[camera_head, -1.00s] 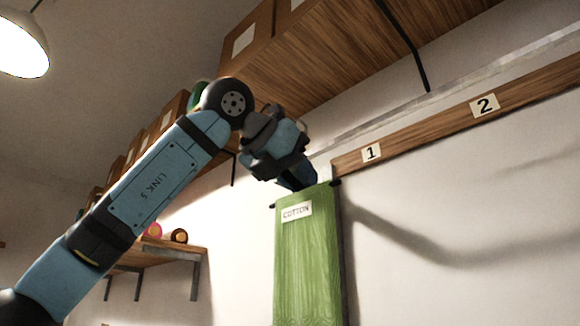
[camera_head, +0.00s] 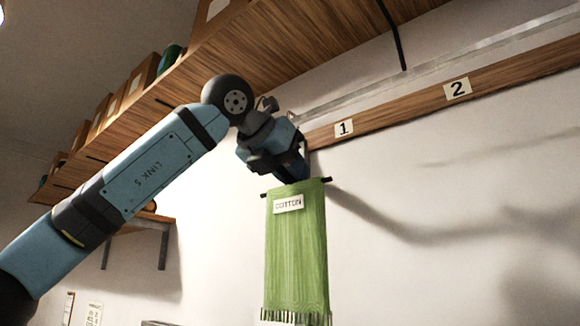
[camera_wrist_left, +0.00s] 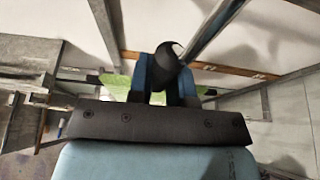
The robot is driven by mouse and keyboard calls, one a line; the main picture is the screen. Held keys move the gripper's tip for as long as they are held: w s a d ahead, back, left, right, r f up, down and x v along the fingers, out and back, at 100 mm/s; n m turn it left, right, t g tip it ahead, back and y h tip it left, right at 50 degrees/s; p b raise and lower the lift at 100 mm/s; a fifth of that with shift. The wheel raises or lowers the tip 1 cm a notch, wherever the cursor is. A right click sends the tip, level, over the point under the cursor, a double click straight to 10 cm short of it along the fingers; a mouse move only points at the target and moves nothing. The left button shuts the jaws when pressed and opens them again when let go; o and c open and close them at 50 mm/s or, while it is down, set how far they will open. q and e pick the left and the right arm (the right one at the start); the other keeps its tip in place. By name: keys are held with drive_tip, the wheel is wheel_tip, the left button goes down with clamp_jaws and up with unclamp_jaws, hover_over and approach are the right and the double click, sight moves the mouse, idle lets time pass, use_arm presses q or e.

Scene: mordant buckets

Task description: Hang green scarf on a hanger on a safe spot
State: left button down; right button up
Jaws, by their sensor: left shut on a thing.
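The green scarf (camera_head: 297,245) hangs over a dark hanger bar (camera_head: 327,180) and carries a white label reading COTTON. Its fringed lower edge hangs free. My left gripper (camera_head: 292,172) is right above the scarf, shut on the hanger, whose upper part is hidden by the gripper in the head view. In the left wrist view the blue fingers (camera_wrist_left: 163,80) close around a dark rounded piece, with a bit of green scarf (camera_wrist_left: 117,86) beside them. A wooden rail (camera_head: 400,112) with number tags 1 (camera_head: 344,129) and 2 (camera_head: 457,89) runs along the wall right of the gripper. My right gripper is not in view.
A wooden shelf (camera_head: 290,50) with boxes (camera_head: 142,75) runs overhead, close above my left arm. A dark bracket (camera_head: 392,35) comes down from it. A smaller shelf (camera_head: 140,222) is at the lower left. The wall below the rail is clear.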

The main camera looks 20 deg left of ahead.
use_arm(q)
drive_tip(key=shift+f, duration=0.2)
drive_tip(key=c, duration=1)
unclamp_jaws()
drive_tip(key=b+v, duration=0.3)
drive_tip(key=v, duration=1.1)
